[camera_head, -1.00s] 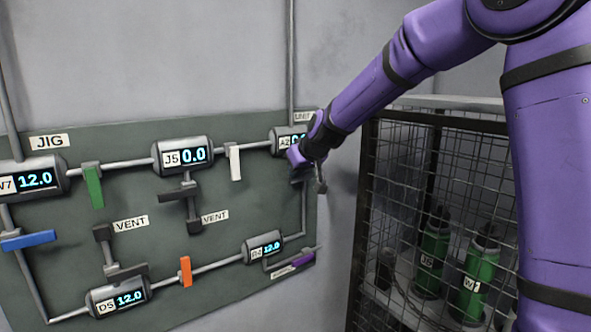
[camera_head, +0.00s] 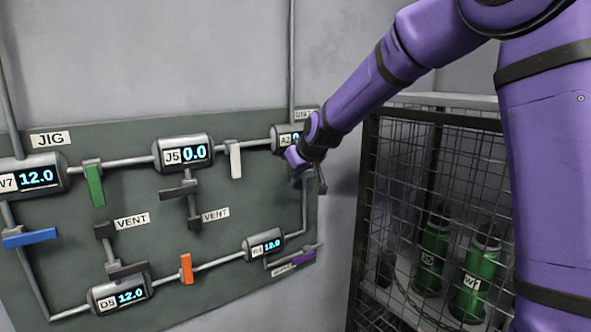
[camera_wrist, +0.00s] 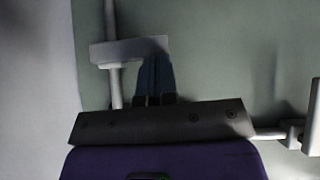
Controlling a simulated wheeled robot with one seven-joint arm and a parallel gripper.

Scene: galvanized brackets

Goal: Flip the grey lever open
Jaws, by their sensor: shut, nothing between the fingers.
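A light grey lever (camera_wrist: 128,50) lies crosswise over a vertical pipe in the wrist view. My gripper (camera_wrist: 155,62) is shut and empty, with its bluish fingertips at the lever's right end. They look touching or very close; I cannot tell which. In the head view my gripper (camera_head: 299,174) is at the panel's right side, just below the A2 housing (camera_head: 284,139), and mostly hides the lever there.
The panel (camera_head: 75,185) also carries green (camera_head: 94,184), white (camera_head: 235,160), blue (camera_head: 30,238), orange (camera_head: 186,269) and purple (camera_head: 302,257) levers, and dark grey vent levers (camera_head: 178,190). A mesh cage (camera_head: 400,170) with green cylinders (camera_head: 433,247) stands close at right.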

